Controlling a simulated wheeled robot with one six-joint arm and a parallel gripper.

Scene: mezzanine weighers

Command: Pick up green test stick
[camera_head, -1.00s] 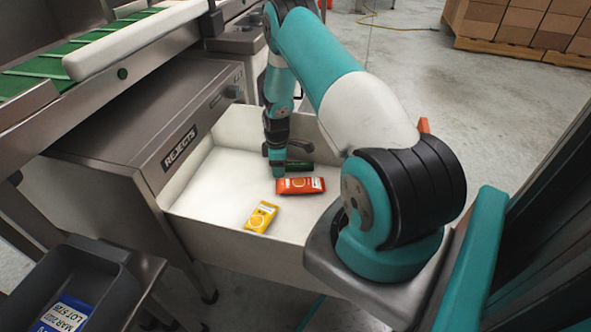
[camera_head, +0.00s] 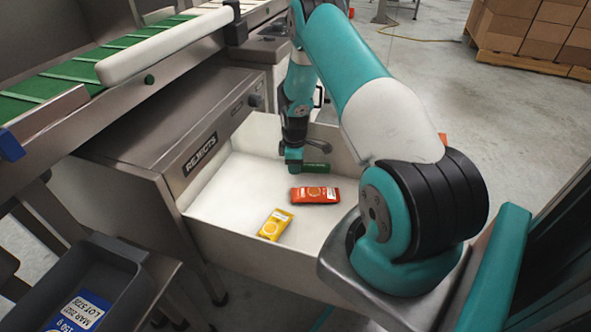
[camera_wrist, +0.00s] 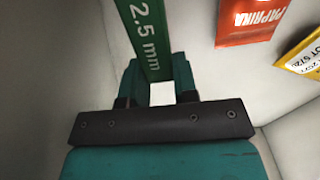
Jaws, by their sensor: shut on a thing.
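The green test stick (camera_head: 317,168) is marked "2.5 mm" in white in the wrist view (camera_wrist: 150,38). My gripper (camera_wrist: 160,82) is shut on it, with a finger on each side of the stick. In the head view my gripper (camera_head: 294,162) points down over the rear of the white-lined rejects bin (camera_head: 235,188), and the stick sticks out to its right. The stick seems a little above the bin floor; the exact gap cannot be told.
An orange-red paprika packet (camera_head: 315,195) and a yellow packet (camera_head: 274,225) lie in the bin near the stick. Bin walls surround them. The rejects housing (camera_head: 160,140) and green conveyor (camera_head: 75,68) stand left. A grey tray (camera_head: 110,270) is at lower left.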

